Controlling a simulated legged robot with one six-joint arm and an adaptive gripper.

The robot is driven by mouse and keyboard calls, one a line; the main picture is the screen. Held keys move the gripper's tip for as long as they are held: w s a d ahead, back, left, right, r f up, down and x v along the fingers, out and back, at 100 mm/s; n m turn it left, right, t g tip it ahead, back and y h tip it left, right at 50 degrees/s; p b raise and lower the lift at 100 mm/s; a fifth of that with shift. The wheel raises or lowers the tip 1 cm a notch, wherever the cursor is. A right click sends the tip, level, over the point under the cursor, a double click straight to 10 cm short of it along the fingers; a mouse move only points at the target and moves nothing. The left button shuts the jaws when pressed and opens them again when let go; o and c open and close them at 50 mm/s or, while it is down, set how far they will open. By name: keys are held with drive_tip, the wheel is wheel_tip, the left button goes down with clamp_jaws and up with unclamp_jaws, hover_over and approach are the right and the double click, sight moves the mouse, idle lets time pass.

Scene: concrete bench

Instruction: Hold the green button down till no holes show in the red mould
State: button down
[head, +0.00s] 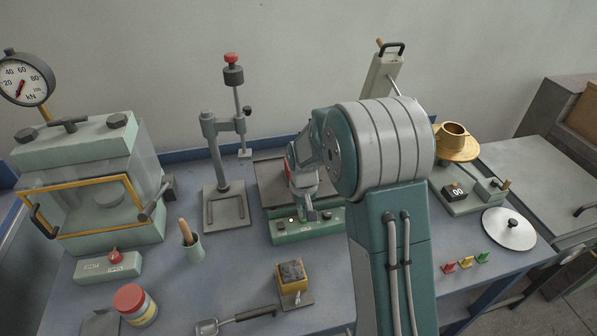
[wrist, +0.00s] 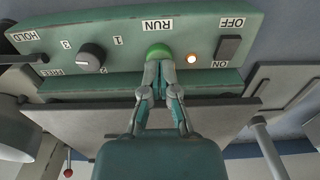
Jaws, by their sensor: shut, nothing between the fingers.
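The green button (wrist: 158,50) sits under the RUN label on a pale green control panel (wrist: 120,30), upside down in the wrist view. My gripper (wrist: 160,68) is shut and empty, its fingertips at the button's edge and seeming to touch it. I cannot tell how far the button is pressed. In the head view my gripper (head: 309,214) points down at the panel (head: 290,236) at the front of a flat plate (head: 268,178). My arm covers much of this plate.
A small lamp (wrist: 192,58) glows beside the button, near an ON/OFF switch (wrist: 229,47). A dial (wrist: 91,56) is on the other side. A stand (head: 224,165) rises left of the panel. A yellow mould (head: 291,275) and a scoop (head: 236,320) lie in front.

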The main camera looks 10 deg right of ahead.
drive_tip(key=shift+f, duration=0.55)
idle(4.0)
idle(2.6)
drive_tip(key=shift+r, duration=3.05)
